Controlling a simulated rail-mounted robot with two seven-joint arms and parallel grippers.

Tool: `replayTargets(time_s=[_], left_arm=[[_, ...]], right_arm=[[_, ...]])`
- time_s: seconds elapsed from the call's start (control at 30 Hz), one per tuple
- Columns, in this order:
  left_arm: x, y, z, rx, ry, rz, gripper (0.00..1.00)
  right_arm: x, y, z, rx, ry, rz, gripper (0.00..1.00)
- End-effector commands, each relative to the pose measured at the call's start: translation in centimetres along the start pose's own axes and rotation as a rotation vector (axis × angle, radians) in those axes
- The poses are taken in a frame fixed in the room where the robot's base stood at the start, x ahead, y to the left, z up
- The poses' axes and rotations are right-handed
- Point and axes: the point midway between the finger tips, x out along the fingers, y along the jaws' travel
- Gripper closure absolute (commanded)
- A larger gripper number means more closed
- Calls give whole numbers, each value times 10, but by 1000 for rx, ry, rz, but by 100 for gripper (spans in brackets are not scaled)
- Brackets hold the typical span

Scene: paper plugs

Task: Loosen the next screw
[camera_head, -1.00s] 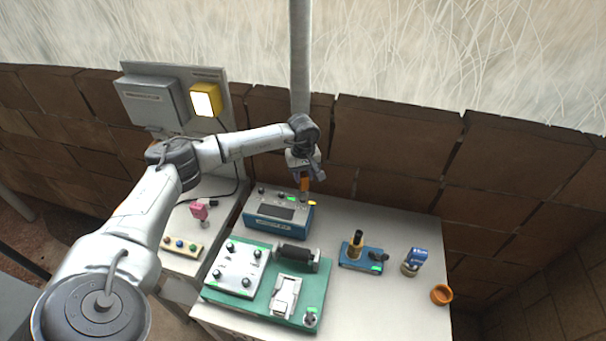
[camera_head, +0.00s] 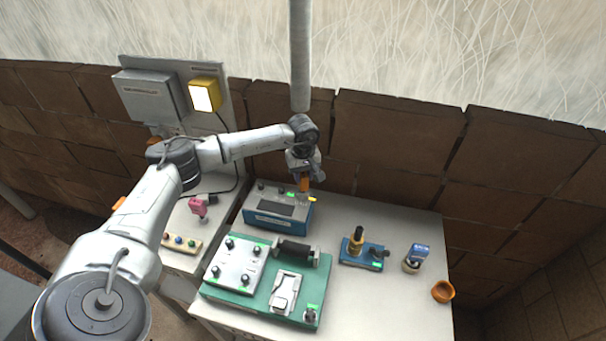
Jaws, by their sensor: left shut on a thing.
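My left gripper (camera_head: 304,177) is shut on a small orange tool (camera_head: 305,186), which points down at the right end of the blue instrument box (camera_head: 270,221). The box has a grey top with a dark panel and several small dark screw-like heads along its back edge. A small yellow piece (camera_head: 312,200) shows at the box's right corner, next to the tool tip. I cannot tell whether the tool touches a screw, as the tip is too small to make out. My right gripper is not in view.
A green board (camera_head: 225,290) with a white panel (camera_head: 237,266) and a black-handled part lies in front. A blue stand (camera_head: 360,254), a blue-topped piece (camera_head: 417,256) and an orange cup (camera_head: 442,291) stand on the white table (camera_head: 370,305). A stone wall (camera_head: 390,140) is behind.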

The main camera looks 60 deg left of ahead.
Motion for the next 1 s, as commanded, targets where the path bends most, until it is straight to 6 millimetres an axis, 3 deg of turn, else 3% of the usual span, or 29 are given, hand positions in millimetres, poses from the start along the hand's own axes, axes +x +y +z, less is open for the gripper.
replayTargets(time_s=[0.37, 1.0], left_arm=[[-2, 0, 0, -68, 0, 0, 100], [-3, 0, 0, -828, -1, -2, 100]], right_arm=[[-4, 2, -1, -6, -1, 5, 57], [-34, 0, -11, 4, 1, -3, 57]])
